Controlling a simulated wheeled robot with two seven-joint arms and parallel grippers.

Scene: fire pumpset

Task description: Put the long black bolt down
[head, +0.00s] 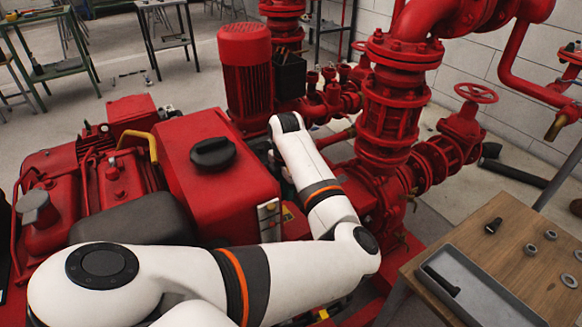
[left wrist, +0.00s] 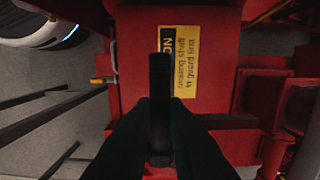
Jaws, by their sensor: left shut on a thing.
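The long black bolt (left wrist: 160,85) is upright in the left wrist view, between the dark fingers of my left gripper (left wrist: 159,150). The fingers are shut on its lower part. Behind it is a red surface with a yellow warning label (left wrist: 178,62). In the head view my white left arm reaches over the red pumpset, and its gripper end and the held bolt are mostly hidden among the red parts. My right gripper is in neither view.
A wooden table (head: 530,277) at the lower right bears a grey tray (head: 480,292) with a black bolt (head: 441,280) in it. A short black bolt (head: 493,226) and several washers or nuts (head: 551,235) lie beside it. Red pipes and valves (head: 392,100) rise behind my arm.

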